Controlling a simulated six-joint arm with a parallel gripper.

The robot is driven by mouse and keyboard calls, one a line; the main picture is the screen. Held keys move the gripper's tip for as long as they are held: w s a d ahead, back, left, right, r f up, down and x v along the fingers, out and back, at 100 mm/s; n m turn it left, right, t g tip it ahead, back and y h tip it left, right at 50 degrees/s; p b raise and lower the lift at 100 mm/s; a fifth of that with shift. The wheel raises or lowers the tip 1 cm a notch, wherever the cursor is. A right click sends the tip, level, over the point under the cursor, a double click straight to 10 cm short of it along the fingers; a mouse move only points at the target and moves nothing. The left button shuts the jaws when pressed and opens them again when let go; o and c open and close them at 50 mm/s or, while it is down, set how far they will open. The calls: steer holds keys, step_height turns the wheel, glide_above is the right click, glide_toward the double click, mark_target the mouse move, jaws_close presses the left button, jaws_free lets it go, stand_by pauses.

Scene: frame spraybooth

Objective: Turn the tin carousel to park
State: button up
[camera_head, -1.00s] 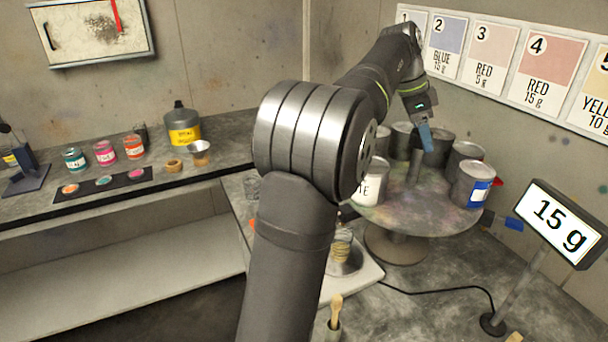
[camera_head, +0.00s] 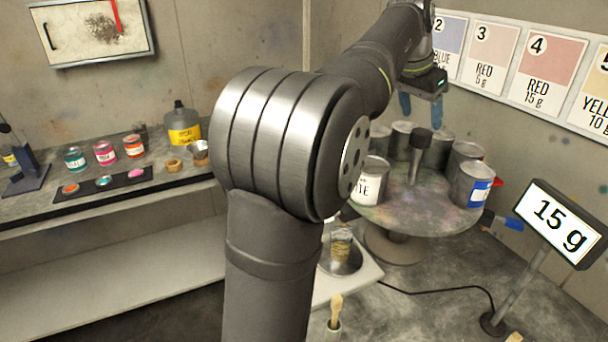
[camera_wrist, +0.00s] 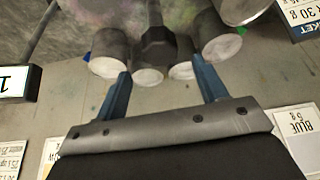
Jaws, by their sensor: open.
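The tin carousel (camera_head: 425,208) is a round, paint-stained turntable on a pedestal. Several grey tins stand around its rim, including one with a white label (camera_head: 369,184) at front left and one with a blue label (camera_head: 474,187) at right. A dark-topped post (camera_head: 420,142) rises from its middle. My gripper (camera_head: 421,106) is above and behind the post, its blue fingers apart and empty. In the wrist view, the fingers (camera_wrist: 162,70) point toward the tins and post (camera_wrist: 157,38), with the post between them in the picture. Contact is not visible.
A scale display (camera_head: 555,223) reading 15 g stands at right, beside the carousel. A white scale (camera_head: 345,284) with a cup is in front. Numbered colour cards (camera_head: 535,70) hang behind. Small paint jars (camera_head: 105,152) stand on the left bench.

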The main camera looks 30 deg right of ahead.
steer(key=v, duration=1.2)
steer(key=s+a+f+n+t, duration=0.1)
steer(key=a+f+n, duration=0.1)
steer(key=a+f, duration=0.3)
steer(key=s+a+f+n+t, duration=0.1)
steer(key=a+f, duration=0.4)
steer(key=a, duration=0.6)
steer(key=s+a+f+n+t+y, duration=0.1)
steer(key=a+f+n, duration=0.3)
steer(key=a, duration=0.5)
step_height(320, 180, down, 2)
steer(key=shift+s+n, duration=0.3)
steer(key=shift+s, duration=0.45)
steer(key=shift+a, duration=0.1)
steer(key=shift+c, duration=0.3)
